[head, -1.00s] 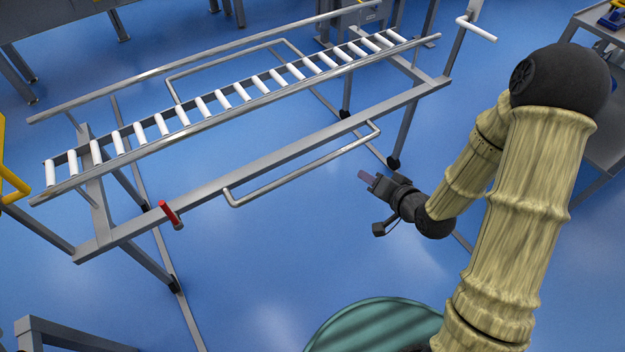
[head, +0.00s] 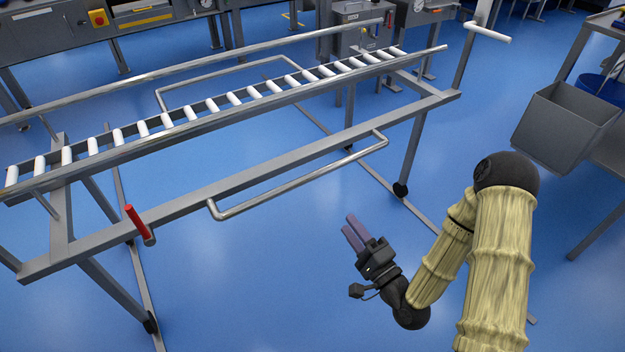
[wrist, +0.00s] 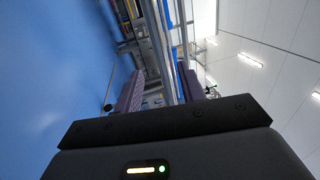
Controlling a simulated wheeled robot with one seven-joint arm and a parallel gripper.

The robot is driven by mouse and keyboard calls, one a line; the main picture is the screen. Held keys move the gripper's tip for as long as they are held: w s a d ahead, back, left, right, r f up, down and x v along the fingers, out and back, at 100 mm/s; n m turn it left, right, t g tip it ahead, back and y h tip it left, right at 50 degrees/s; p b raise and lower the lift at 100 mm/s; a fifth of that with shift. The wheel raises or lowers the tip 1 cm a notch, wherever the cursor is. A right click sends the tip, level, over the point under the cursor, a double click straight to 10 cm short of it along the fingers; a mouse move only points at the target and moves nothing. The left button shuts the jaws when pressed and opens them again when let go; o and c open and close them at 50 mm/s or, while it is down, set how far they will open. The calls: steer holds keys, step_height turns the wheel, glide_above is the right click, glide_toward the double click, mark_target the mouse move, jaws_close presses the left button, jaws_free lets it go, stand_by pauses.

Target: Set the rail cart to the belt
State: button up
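The rail cart (head: 270,170) is a grey metal frame on legs, with a sloping row of white rollers (head: 166,120) between side rails. A silver bent push bar (head: 300,180) sticks out from its near side. A red lever (head: 138,222) stands on the near beam at left. A white crossbar handle (head: 488,32) rises at the far right end. My gripper (head: 350,225) is open and empty, below and right of the push bar and apart from it. In the wrist view its two purple fingers (wrist: 160,85) stand apart with frame bars behind them. I cannot identify the belt.
Grey strips (head: 430,215) run along the floor by the cart's legs. A grey bin (head: 565,125) hangs beside a bench at right. Grey machines (head: 150,18) stand at the back. The blue floor between my arm and the cart is clear.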

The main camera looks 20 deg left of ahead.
steer(key=b, duration=0.7)
glide_toward(312, 175)
steer(key=x, duration=0.7)
steer(key=f+x, duration=0.1)
steer(key=x, duration=0.2)
steer(key=shift+w+a, duration=0.1)
steer(key=shift+w, duration=0.35)
steer(key=shift+p, duration=0.3)
jaws_close()
